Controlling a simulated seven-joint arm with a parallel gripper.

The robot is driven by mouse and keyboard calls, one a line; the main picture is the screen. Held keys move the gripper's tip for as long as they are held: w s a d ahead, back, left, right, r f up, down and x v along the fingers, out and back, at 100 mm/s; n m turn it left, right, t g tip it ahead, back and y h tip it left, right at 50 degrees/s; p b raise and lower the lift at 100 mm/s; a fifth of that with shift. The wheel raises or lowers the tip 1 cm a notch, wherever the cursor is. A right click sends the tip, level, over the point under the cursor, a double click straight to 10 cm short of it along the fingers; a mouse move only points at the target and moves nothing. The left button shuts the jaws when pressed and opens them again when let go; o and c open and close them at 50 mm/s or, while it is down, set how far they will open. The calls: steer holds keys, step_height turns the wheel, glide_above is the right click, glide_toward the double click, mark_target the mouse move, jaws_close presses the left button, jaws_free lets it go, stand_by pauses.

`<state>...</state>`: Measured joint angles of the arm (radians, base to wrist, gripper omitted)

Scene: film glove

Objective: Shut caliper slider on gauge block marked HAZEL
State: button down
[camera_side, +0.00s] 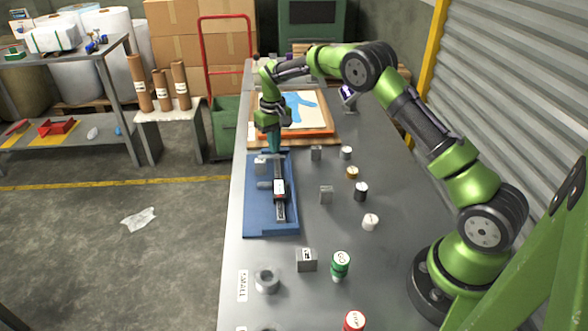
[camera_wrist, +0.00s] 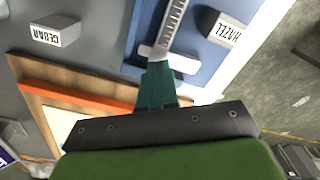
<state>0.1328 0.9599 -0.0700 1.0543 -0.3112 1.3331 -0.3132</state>
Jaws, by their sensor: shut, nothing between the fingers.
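The wrist view shows the scale (camera_wrist: 174,25) and the pale end jaw (camera_wrist: 188,64), not the slider. The grey HAZEL block (camera_wrist: 222,28) sits on the tray beside the scale, apart from it. In the side view this block (camera_side: 260,165) is at the tray's far left, label unreadable. My gripper (camera_side: 274,147) is shut and empty over the caliper's far end. Its teal fingertips (camera_wrist: 158,66) overlap the end jaw; I cannot tell whether they touch.
A block reading CEDAR (camera_wrist: 57,30) stands on the bench off the tray. Other grey blocks (camera_side: 326,194) (camera_side: 306,260) and small round pieces (camera_side: 361,191) stand right of the tray. A wooden frame with a blue glove shape (camera_side: 322,122) lies behind. A metal ring (camera_side: 267,281) is in front.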

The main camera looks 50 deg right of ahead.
steer(key=shift+s+a, duration=0.3)
stand_by(0.5)
steer(key=shift+r, duration=0.1)
step_height(320, 180, up, 8)
stand_by(0.8)
steer(key=shift+w, duration=0.1)
steer(key=s+a+r+t, duration=0.2)
steer(key=s+a+r, duration=0.2)
steer(key=s, duration=0.6)
steer(key=s+a+r+t+y, duration=0.1)
steer(key=s+a+r, duration=0.3)
steer(key=s, duration=0.7)
steer(key=s+a+r+m+t+y, duration=0.1)
steer(key=s+a+r+t, duration=0.3)
steer(key=s, duration=0.6)
steer(key=shift+s+r, duration=0.25)
steer(key=shift+r, duration=0.2)
